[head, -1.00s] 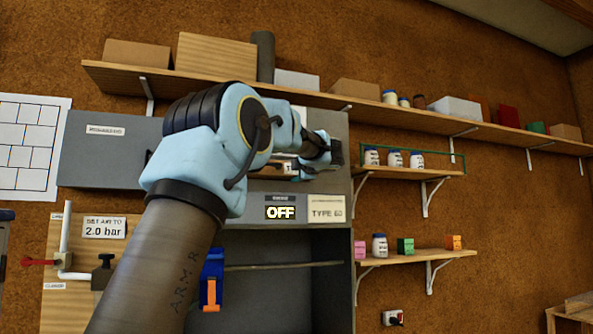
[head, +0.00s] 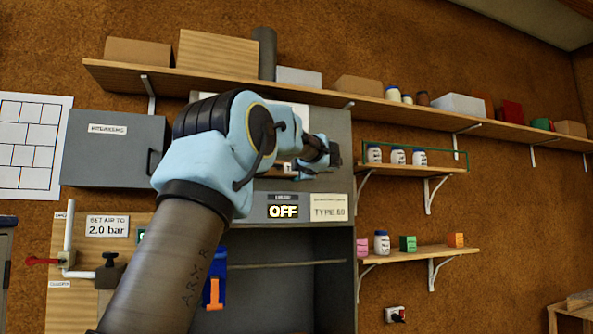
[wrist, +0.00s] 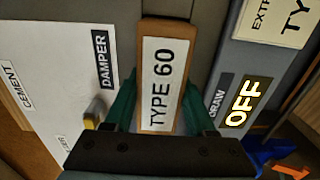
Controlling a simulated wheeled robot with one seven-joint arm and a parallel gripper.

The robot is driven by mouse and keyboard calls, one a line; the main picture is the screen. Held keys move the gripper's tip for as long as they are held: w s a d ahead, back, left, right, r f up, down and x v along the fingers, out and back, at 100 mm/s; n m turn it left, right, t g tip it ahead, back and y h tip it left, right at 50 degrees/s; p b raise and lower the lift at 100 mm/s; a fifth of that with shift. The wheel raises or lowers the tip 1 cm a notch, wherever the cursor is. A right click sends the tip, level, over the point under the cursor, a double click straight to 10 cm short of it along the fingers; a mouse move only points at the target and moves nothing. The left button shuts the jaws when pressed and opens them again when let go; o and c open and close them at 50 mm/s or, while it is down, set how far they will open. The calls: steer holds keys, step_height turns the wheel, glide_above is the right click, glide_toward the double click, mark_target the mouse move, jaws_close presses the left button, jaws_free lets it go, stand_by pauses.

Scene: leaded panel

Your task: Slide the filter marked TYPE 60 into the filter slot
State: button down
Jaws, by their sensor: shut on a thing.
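My gripper (wrist: 160,108) is shut on the TYPE 60 filter (wrist: 160,75), with a green finger on each side. The filter is a narrow block with a brown frame and a white label, and its far end is against or near a grey surface. In the head view my gripper (head: 322,160) is small and partly hidden by my arm, in front of the grey cabinet (head: 335,128) above the OFF display (head: 283,211). I cannot make out the slot opening, or whether the filter is inside it.
A TYPE 60 card (head: 328,208) is right of the display. In the wrist view a white panel with a DAMPER label (wrist: 104,56) and a yellow-tipped knob (wrist: 95,110) lies left of the filter. A small shelf with jars (head: 410,168) stands right of the cabinet.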

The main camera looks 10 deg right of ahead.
steer(key=shift+c, duration=0.7)
jaws_free()
steer(key=s+d+b, duration=0.1)
steer(key=s+b, duration=0.4)
steer(key=s, duration=0.5)
steer(key=shift+s+d, duration=0.15)
steer(key=shift+s, duration=0.15)
